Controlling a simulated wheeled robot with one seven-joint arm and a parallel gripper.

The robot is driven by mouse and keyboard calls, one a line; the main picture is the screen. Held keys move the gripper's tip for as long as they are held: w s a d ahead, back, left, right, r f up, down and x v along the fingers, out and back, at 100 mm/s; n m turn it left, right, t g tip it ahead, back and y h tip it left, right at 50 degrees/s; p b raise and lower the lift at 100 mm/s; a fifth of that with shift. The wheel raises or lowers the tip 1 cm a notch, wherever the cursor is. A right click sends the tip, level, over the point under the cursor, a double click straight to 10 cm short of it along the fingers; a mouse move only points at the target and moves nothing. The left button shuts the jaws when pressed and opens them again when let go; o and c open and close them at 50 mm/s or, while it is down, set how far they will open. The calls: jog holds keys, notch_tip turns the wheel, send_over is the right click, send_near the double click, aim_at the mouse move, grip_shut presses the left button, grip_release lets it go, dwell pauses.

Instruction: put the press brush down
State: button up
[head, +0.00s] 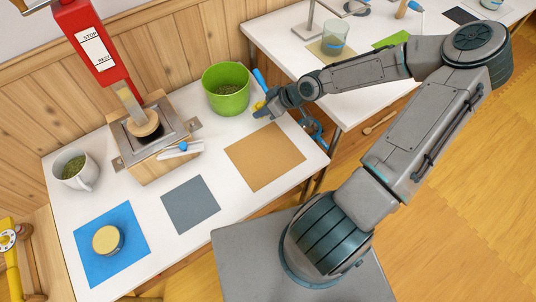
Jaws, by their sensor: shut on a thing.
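My gripper (266,108) is over the far right part of the near white table, just right of the green pot. It is shut on the press brush (260,79), whose blue handle sticks up at a tilt behind the fingers. A small yellow part shows low beside the fingertips. The fingers hide the brush's middle, and I cannot tell whether its lower end touches the table. A tan mat (264,157) lies bare on the table in front of the gripper.
The green pot (227,91) stands close to the gripper's left. A wooden press (157,160) with a red column (88,30), a white mug (75,170), a bare grey mat (190,204) and a blue mat (85,255) bearing a round lidded thing (107,240) are further left. A second table (283,38) is behind.

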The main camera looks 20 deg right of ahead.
jog(key=shift+s+d+f+n+g, duration=0.2)
jog(key=shift+s+f+n+g, duration=0.15)
jog(key=shift+s+n+g, duration=0.35)
jog(key=s+d+n+g+h+b, duration=0.1)
jog(key=s+d+n+h, duration=0.2)
jog(key=s+n, duration=0.3)
jog(key=s+d+f+n+g+h+b, duration=0.1)
jog(key=s+d+n+g+h+b, duration=0.1)
jog(key=s+d+n+h, duration=0.2)
jog(key=s+n, duration=0.3)
jog(key=shift+s+d+f+g, duration=0.15)
jog(key=shift+d+g, duration=0.1)
jog(key=shift+g, duration=0.05)
jog(key=b, duration=0.5)
send_over(268, 154)
notch_tip(268, 154, down, 7)
jog(key=shift+f, duration=0.1)
jog(key=shift+f+b, duration=0.5)
jog(key=shift+f, duration=1.2)
jog(key=o, duration=0.9)
jog(key=shift+f+b, duration=0.25)
jog(key=shift+b, duration=0.15)
